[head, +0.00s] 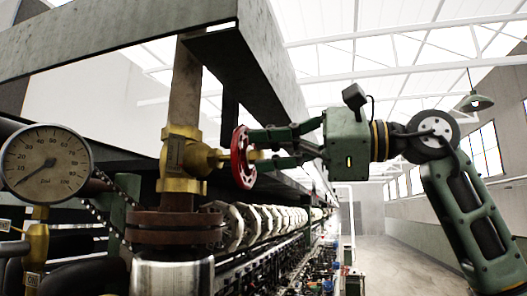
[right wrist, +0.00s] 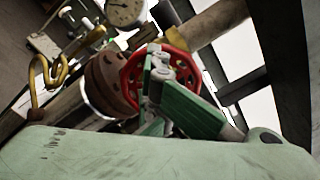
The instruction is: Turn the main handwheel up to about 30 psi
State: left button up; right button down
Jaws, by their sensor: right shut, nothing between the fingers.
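The red handwheel (head: 238,158) sits on the right side of a brass valve (head: 180,160) on a vertical pipe. In the right wrist view the wheel (right wrist: 183,62) shows beyond my fingers, partly covered by them. My right gripper (head: 257,150) is at the wheel's face, coming from the right, and it is shut with nothing held. Its fingertips overlap the wheel in the picture; whether they touch it I cannot tell. The round pressure gauge (head: 58,150) is at the left, marked psi; its needle points to the lower left, near the scale's low end. My left gripper is not in view.
A rusty flange (head: 175,228) is below the valve. A large grey beam (head: 130,25) hangs above it. A long row of pale reels (head: 265,220) runs back behind the wheel. The aisle floor (head: 390,255) at the right is clear.

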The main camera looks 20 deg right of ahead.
jog(key=shift+w+d+f+n, duration=0.35)
jog(key=shift+w+d+n, duration=0.1)
jog(key=shift+w+n, duration=0.1)
jog(key=n, duration=0.2)
jog(key=shift+s+a+n, duration=0.15)
jog(key=shift+a+n, duration=0.05)
jog(key=shift+n, duration=0.15)
jog(key=n, duration=0.3)
jog(key=shift+d+f+n, duration=0.15)
jog(key=shift+n, duration=0.25)
jog(key=n, duration=0.9)
jog(key=shift+w+d, duration=0.1)
jog(key=shift+w, duration=0.25)
jog(key=shift+n, duration=0.7)
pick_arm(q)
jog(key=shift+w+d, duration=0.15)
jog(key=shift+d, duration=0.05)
pick_arm(e)
jog(key=shift+w+d+f+n, duration=0.1)
jog(key=shift+w+n, duration=0.05)
jog(key=shift+n, duration=0.25)
jog(key=shift+s, duration=0.2)
